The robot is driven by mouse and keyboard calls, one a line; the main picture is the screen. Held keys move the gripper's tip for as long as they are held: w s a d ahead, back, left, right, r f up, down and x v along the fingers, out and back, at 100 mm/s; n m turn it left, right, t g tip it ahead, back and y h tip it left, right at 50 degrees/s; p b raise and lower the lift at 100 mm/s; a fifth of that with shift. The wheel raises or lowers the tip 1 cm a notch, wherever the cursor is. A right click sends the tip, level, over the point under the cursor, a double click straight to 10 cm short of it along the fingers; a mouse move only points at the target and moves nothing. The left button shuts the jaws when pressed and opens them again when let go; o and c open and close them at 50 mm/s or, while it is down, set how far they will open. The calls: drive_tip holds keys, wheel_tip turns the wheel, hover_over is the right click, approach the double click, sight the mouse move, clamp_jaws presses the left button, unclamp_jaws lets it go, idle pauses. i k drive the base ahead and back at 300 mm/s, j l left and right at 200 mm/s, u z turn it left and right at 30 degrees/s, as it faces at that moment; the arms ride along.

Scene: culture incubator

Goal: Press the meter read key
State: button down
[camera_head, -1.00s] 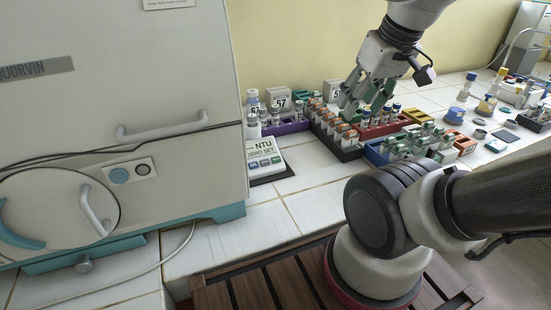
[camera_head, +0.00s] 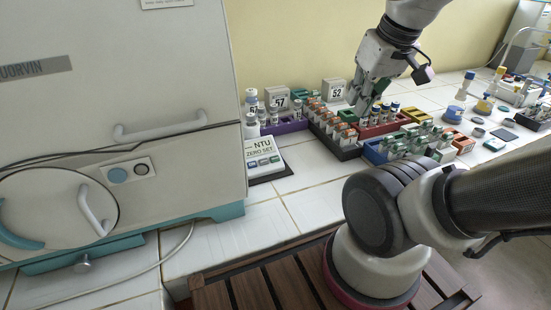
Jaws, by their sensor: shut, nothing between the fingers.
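The meter (camera_head: 262,148) is a small pale box with a display reading "NTU ZERO SET". It sits on a dark mat on the white tiled bench, just right of the incubator. A row of small keys (camera_head: 263,162) runs along its front edge; their labels are too small to read, so I cannot tell which is the read key. My gripper (camera_head: 362,108) is shut and empty. It hangs over the vial racks, to the right of the meter and well apart from it. I cannot tell if its fingertips touch the vials beneath.
The large grey incubator (camera_head: 187,80) fills the left. A purple rack (camera_head: 290,127), a black rack (camera_head: 345,152), a red rack (camera_head: 385,128) and a blue rack (camera_head: 373,153) hold several vials. Number blocks "57" (camera_head: 277,98) and "52" (camera_head: 334,90) stand behind. Bare tiles (camera_head: 315,180) lie in front of the meter.

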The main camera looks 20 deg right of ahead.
sight(274, 158)
drive_tip(key=k+l, duration=0.1)
drive_tip(key=k, duration=0.95)
